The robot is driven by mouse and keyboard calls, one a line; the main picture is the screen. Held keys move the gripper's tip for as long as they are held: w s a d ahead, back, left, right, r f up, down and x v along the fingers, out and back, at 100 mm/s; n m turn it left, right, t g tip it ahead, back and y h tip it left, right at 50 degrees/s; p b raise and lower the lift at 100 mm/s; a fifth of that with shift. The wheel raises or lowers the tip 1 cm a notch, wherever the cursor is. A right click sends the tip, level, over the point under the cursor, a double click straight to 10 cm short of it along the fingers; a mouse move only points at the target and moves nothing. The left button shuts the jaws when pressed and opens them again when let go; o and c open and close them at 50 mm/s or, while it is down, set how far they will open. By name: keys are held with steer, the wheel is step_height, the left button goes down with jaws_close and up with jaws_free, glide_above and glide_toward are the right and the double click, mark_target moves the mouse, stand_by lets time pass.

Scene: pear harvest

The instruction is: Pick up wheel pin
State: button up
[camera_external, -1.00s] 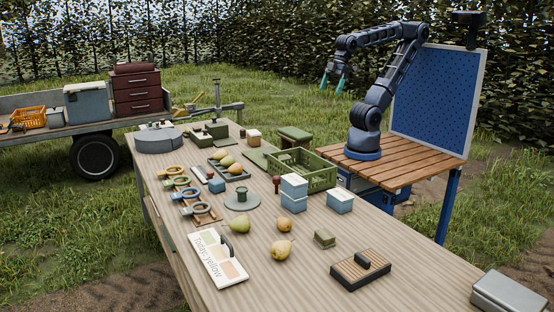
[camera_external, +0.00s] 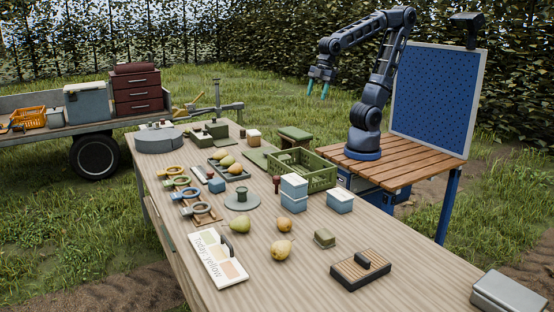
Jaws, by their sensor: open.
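I cannot tell for sure which object is the wheel pin. A small dark red peg with a wider head (camera_external: 276,183) stands upright on the table, left of the stacked blue-and-white boxes. A grey-green round disc (camera_external: 236,204) with a short green spool-like post (camera_external: 242,192) at its middle lies left of the peg. My gripper (camera_external: 317,89) is open and empty, with its teal fingers pointing down. It hangs in the air beyond the table, well above and apart from these objects.
A green crate (camera_external: 318,178) stands behind the blue-and-white boxes (camera_external: 294,187). Loose pears (camera_external: 282,250) lie on the front part of the table (camera_external: 300,290). A sign (camera_external: 217,262) lies left, a slatted block (camera_external: 360,271) right. The right front of the table is mostly clear.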

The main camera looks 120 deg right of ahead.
steer(key=w+a+f+n+g, duration=0.2)
steer(key=w+f+n, duration=0.65)
steer(key=w, duration=0.55)
steer(key=n+g, duration=0.2)
steer(key=n, duration=0.5)
glide_above(276, 176)
step_height(276, 176, down, 16)
steer(key=shift+w+f, duration=0.1)
steer(key=shift+w, duration=0.05)
steer(key=shift+w+f, duration=0.15)
steer(key=shift+f, duration=0.5)
step_height(276, 176, down, 5)
steer(key=shift+r, duration=0.1)
steer(key=shift+s+a+f, duration=0.1)
steer(key=shift+s+f, duration=0.05)
steer(key=shift+f, duration=1.2)
steer(key=shift+s+a+f, duration=0.1)
steer(key=shift+s+f, duration=0.05)
steer(key=shift+f, duration=1.2)
steer(key=shift+c, duration=0.3)
steer(key=c, duration=1)
